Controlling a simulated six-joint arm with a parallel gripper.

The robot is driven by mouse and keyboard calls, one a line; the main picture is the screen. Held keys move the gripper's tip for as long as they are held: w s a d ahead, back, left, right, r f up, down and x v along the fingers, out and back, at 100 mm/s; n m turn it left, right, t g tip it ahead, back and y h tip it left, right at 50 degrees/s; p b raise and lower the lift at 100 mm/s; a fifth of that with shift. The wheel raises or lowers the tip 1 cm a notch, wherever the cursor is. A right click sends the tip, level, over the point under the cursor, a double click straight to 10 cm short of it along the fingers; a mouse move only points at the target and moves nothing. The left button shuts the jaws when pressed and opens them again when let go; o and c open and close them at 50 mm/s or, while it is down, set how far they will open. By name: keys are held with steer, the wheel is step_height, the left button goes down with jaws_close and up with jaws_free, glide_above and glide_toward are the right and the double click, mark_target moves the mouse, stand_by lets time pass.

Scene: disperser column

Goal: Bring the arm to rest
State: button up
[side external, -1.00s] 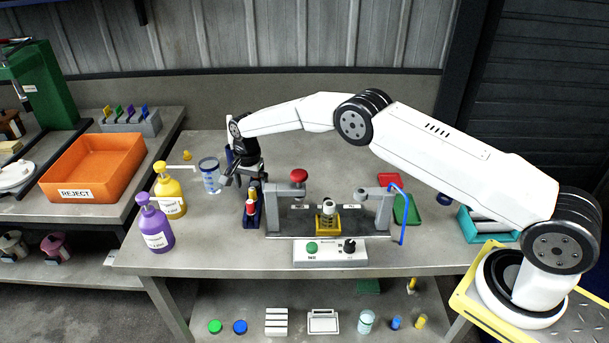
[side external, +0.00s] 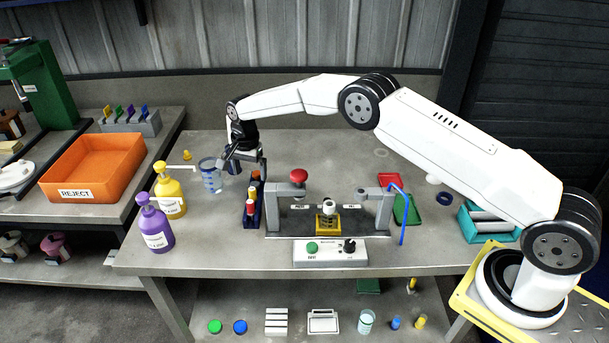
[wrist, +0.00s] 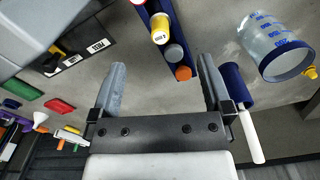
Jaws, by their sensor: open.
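My gripper (side external: 228,163) hangs above the bench, near the clear cup with blue marks (side external: 211,180) and behind the dark blue rack (side external: 245,212). In the wrist view my gripper (wrist: 164,75) has its two fingers wide apart, with nothing between them. The rack (wrist: 180,22) there holds tubes with red, yellow, grey and orange tops, beyond the fingertips. A dark blue cylinder with a white handle (wrist: 250,135) shows just outside the right finger; I cannot tell whether they touch. The cup (wrist: 275,50) is farther right. My arm is stretched out over the bench.
The press fixture with a red knob (side external: 299,176) stands mid-bench, with a control box (side external: 330,252) in front. Yellow (side external: 170,195) and purple (side external: 155,228) pump bottles stand at left. An orange reject bin (side external: 92,170) is farther left. The back of the bench looks mostly clear.

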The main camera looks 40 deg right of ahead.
steer(key=shift+r, duration=0.1)
stand_by(0.3)
steer(key=shift+s+d+r+n, duration=0.2)
steer(key=shift+s+r+n, duration=0.1)
steer(key=shift+r, duration=0.3)
steer(key=s+d+r+n, duration=0.1)
steer(key=s+r+n, duration=0.1)
steer(key=s, duration=0.2)
steer(key=s+d+r+n+t, duration=0.1)
steer(key=s+r+n, duration=0.1)
steer(key=s+r, duration=0.1)
steer(key=s+d+r+n, duration=0.1)
steer(key=s+r+n, duration=0.1)
steer(key=s, duration=0.3)
steer(key=shift+r+t, duration=0.3)
steer(key=s+d+n+t, duration=0.1)
steer(key=s+n, duration=0.5)
steer(key=s, duration=1.6)
